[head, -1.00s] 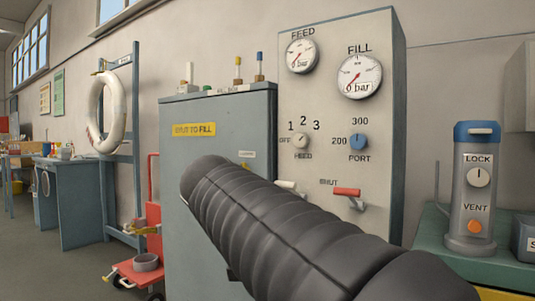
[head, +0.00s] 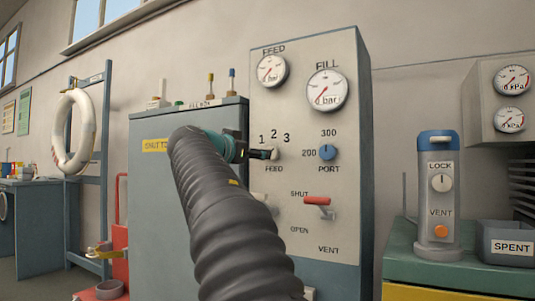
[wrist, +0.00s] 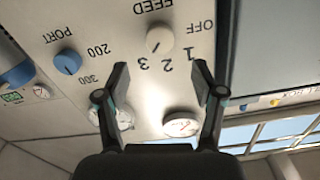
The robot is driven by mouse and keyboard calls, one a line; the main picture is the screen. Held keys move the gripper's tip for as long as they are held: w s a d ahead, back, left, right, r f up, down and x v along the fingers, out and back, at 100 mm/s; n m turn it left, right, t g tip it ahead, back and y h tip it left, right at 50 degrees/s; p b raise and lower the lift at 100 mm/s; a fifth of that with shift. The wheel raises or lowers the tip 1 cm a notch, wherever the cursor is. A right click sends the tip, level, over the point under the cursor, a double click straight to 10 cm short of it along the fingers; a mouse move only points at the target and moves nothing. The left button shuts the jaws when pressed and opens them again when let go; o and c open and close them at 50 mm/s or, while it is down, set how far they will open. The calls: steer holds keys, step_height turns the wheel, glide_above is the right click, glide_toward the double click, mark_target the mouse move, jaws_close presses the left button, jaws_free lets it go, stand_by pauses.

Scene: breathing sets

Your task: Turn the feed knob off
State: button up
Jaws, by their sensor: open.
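The feed knob (head: 275,153) is a small cream dial on the grey panel, with 1, 2 and 3 printed above it and FEED below. In the wrist view the panel appears upside down, and the feed knob (wrist: 160,41) sits centred, just beyond my fingertips. OFF is printed to its right there. I cannot clearly tell which mark the knob points at. My gripper (wrist: 160,78) is open, with a finger on each side and nothing between them. In the head view my gripper (head: 262,154) is at the knob's left and hides the OFF label; contact is not clear.
The blue port knob (head: 328,152) is right of the feed knob, and a red-handled lever (head: 317,201) is below. The feed gauge (head: 271,70) and fill gauge (head: 326,90) are above. A grey cabinet (head: 150,220) stands left. A lock-and-vent cylinder (head: 437,205) stands right.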

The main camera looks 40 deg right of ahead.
steer(key=p+x, duration=0.1)
steer(key=x, duration=0.7)
steer(key=shift+d, duration=0.25)
steer(key=shift+w, duration=0.15)
steer(key=c, duration=1.1)
